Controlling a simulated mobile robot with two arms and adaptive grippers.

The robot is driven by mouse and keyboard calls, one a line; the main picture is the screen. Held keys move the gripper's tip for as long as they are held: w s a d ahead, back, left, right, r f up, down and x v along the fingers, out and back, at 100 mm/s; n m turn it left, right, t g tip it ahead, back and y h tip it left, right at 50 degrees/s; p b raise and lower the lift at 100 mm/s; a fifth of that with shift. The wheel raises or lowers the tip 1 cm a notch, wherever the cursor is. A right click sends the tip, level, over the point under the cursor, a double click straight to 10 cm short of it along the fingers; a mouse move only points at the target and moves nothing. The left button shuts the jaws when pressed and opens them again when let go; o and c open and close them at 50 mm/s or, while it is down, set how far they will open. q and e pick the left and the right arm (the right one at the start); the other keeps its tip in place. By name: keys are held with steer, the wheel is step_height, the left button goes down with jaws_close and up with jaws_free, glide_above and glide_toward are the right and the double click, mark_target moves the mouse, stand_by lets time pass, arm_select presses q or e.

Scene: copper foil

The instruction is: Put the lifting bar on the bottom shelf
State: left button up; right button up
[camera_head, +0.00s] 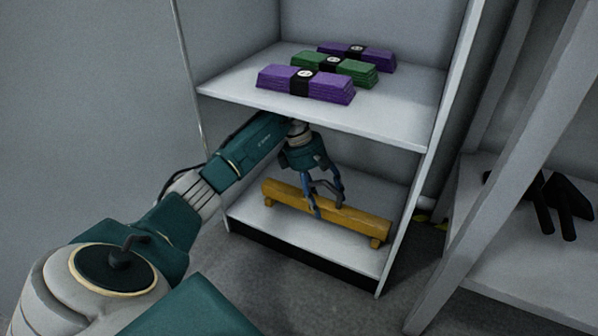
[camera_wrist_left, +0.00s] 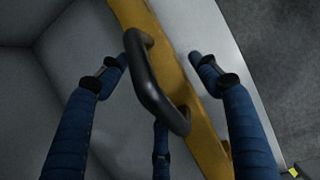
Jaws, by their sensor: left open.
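The yellow lifting bar (camera_head: 358,218) lies lengthwise on the bottom shelf (camera_head: 262,226) of the grey shelf unit, near its front edge. In the left wrist view the bar (camera_wrist_left: 137,16) runs diagonally, with a black handle (camera_wrist_left: 158,88) on its top. My left gripper (camera_head: 320,205) reaches in under the upper shelf and is just above the middle of the bar. Its blue fingers (camera_wrist_left: 160,72) are spread on either side of the handle, apart from it, and hold nothing. The fingers partly hide the handle in the head view. My right gripper is not in view.
The upper shelf (camera_head: 225,84) is close above my left wrist and holds purple and green bundles (camera_head: 305,84). The side panel (camera_head: 432,150) bounds the bottom shelf on the right. Another shelf unit (camera_head: 500,262) with black objects (camera_head: 560,205) stands at the right.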

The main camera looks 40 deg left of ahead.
mark_target(287, 186)
arm_select(q)
steer(key=a+p, duration=0.1)
steer(key=a, duration=0.2)
steer(key=s+a+p, duration=0.1)
steer(key=a, duration=0.3)
steer(key=s+a+p, duration=0.1)
steer(key=a, duration=0.2)
steer(key=shift+s+a+r, duration=0.2)
steer(key=shift+a, duration=0.05)
steer(key=shift+s+a+f, duration=0.1)
steer(key=shift+s+a, duration=0.1)
steer(key=shift+a, duration=0.45)
steer(key=shift+d, duration=0.1)
